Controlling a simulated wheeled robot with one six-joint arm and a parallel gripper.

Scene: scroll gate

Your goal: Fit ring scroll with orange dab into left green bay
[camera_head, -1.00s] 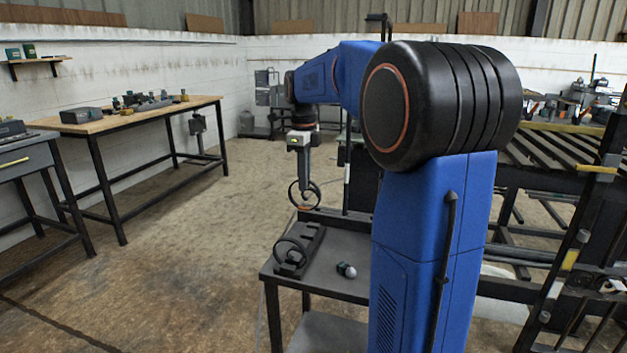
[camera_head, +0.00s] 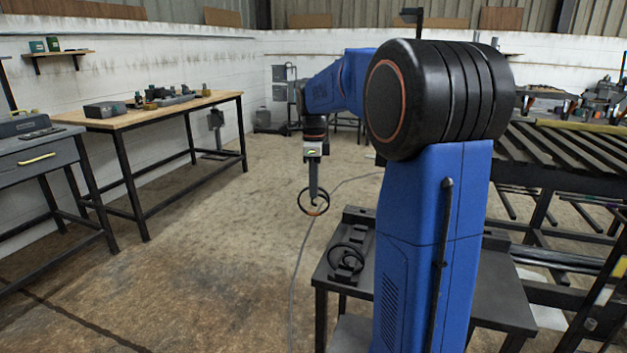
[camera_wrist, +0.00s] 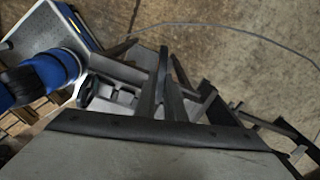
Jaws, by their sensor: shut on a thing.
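My gripper (camera_head: 314,188) is shut on a dark ring scroll (camera_head: 300,204) in the head view. The ring hangs below the jaws in open air, left of the small dark table, with an orange dab (camera_head: 316,213) at its lower side. In the wrist view the dark fingers (camera_wrist: 163,98) point up the picture, and the held scroll (camera_wrist: 163,60) appears nearly edge-on between them. I cannot make out a green bay in either view.
A second dark scroll (camera_head: 347,258) sits in a black rack on the small dark table (camera_head: 328,278), partly hidden by my blue column. A wooden workbench (camera_head: 165,108) and a grey drawer bench (camera_head: 40,150) stand at left. A slatted conveyor (camera_head: 570,145) is at right. The floor between is clear.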

